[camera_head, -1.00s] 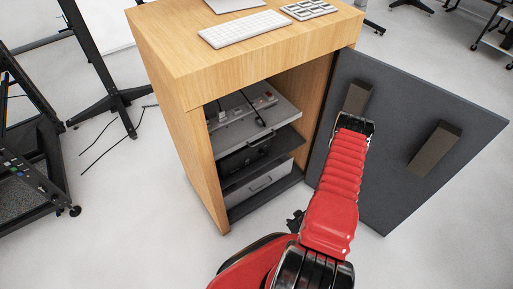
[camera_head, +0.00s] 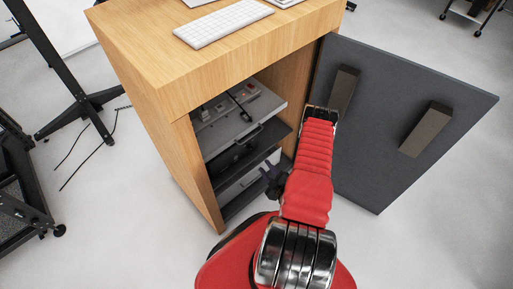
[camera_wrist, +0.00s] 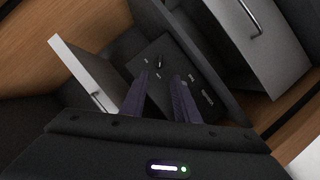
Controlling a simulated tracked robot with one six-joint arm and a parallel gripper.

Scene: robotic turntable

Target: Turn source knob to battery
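A dark panel (camera_wrist: 165,75) with small pale marks and a little dark knob-like part (camera_wrist: 160,62) shows ahead of my gripper in the wrist view. I cannot tell whether that part is the source knob, or which way it points. In the head view, a dark unit (camera_head: 240,152) sits inside the cabinet, below a grey one. My gripper (camera_wrist: 159,98) is open and empty, its fingers spread before the dark panel and apart from it. In the head view my gripper (camera_head: 275,180) is a small dark shape at the cabinet opening, partly hidden by my red arm.
The wooden cabinet (camera_head: 160,90) carries a keyboard (camera_head: 222,23) on top. Its dark door (camera_head: 385,130) stands open at the right, beside my arm. Light-fronted units with handles (camera_wrist: 90,75) (camera_wrist: 262,40) flank the dark panel in the wrist view.

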